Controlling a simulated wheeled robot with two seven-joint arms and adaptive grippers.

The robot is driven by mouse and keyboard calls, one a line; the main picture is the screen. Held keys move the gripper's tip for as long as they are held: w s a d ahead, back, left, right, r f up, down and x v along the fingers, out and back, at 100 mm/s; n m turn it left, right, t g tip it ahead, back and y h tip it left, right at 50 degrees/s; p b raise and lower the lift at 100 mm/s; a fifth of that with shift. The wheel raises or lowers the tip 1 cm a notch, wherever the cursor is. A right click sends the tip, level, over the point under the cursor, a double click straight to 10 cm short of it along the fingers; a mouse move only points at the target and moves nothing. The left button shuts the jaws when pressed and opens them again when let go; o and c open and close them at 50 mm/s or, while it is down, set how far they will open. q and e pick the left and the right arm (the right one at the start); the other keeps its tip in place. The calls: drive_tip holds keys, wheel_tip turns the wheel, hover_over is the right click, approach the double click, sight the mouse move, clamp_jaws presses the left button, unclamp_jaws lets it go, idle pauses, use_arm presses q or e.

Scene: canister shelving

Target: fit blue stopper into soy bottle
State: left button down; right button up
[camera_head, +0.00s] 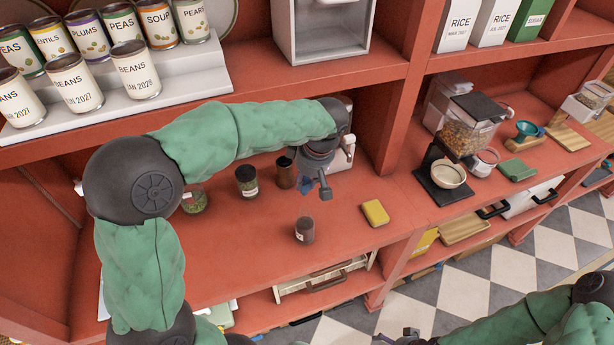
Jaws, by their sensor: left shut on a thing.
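My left gripper (315,188) hangs above the red counter, pointing down. It is shut on a small blue piece, the blue stopper (305,186), which is partly hidden by the fingers. A small dark bottle with a pale label (305,231), which looks like the soy bottle, stands upright on the counter below the gripper in the picture. The stopper appears apart from it. My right gripper (397,338) is at the bottom edge, partly cut off, and its jaw state is unclear.
A dark-lidded jar (246,181), a brown jar (285,173) and a green-filled jar (194,200) stand left of the gripper. A yellow block (375,213) lies right of the bottle. Cans fill the upper left shelf. The counter around the bottle is clear.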

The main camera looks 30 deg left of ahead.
sight(308, 190)
use_arm(q)
drive_tip(key=shift+w+f, duration=0.1)
drive_tip(key=shift+f, duration=0.05)
drive_tip(key=shift+f+b, duration=2.35)
drive_tip(key=shift+f, duration=0.45)
drive_tip(key=shift+b, duration=0.3)
drive_tip(key=shift+f+b, duration=1.45)
drive_tip(key=shift+f, duration=0.25)
drive_tip(key=c, duration=0.9)
unclamp_jaws()
drive_tip(key=shift+r, duration=0.1)
drive_tip(key=v, duration=1.2)
